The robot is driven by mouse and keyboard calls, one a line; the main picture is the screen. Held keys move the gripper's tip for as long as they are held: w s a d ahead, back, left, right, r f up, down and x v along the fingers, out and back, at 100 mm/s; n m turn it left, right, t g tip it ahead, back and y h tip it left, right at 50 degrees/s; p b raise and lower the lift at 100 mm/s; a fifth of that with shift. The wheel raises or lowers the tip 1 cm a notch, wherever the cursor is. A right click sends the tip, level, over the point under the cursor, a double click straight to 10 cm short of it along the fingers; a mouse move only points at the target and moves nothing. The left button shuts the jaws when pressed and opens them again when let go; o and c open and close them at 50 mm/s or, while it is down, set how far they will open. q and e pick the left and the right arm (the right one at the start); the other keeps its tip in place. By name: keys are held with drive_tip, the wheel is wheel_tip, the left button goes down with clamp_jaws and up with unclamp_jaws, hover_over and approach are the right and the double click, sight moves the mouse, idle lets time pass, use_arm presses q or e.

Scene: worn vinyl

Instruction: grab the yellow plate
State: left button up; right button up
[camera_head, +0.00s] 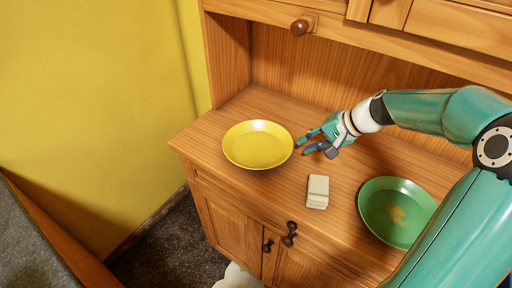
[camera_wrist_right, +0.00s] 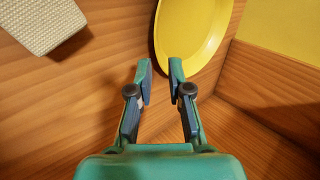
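The yellow plate (camera_head: 257,145) lies on the left part of the wooden cabinet's counter. My right gripper (camera_head: 301,146) is just to the right of the plate, with its fingers pointing at the rim. In the right wrist view the fingers (camera_wrist_right: 159,66) are open, with a gap between them. The yellow plate (camera_wrist_right: 193,30) shows just beyond the fingertips there, partly cut off by the top edge. Nothing is between the fingers. I cannot tell whether a fingertip touches the rim. My left gripper is not in view.
A small pale box (camera_head: 317,192) lies in front of my right gripper; it also shows in the right wrist view (camera_wrist_right: 42,20). A green plate (camera_head: 394,212) lies at the right, close to my arm. The wooden cabinet (camera_head: 225,103) has a side wall and back panel behind the counter.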

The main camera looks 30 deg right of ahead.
sight(288, 153)
drive_tip(key=x, duration=0.2)
drive_tip(key=shift+w+a+f, duration=0.2)
drive_tip(key=shift+w, duration=0.1)
drive_tip(key=shift+w+a+f+b, duration=0.1)
drive_tip(key=shift+a+f+b, duration=0.05)
drive_tip(key=shift+f+b, duration=0.15)
drive_tip(key=b+x, duration=0.1)
drive_tip(key=x, duration=0.3)
drive_tip(key=shift+w+a+f+b, duration=0.1)
drive_tip(key=shift+a+f+b, duration=0.05)
drive_tip(key=shift+f+b, duration=0.2)
clamp_jaws()
drive_tip(key=shift+r, duration=0.1)
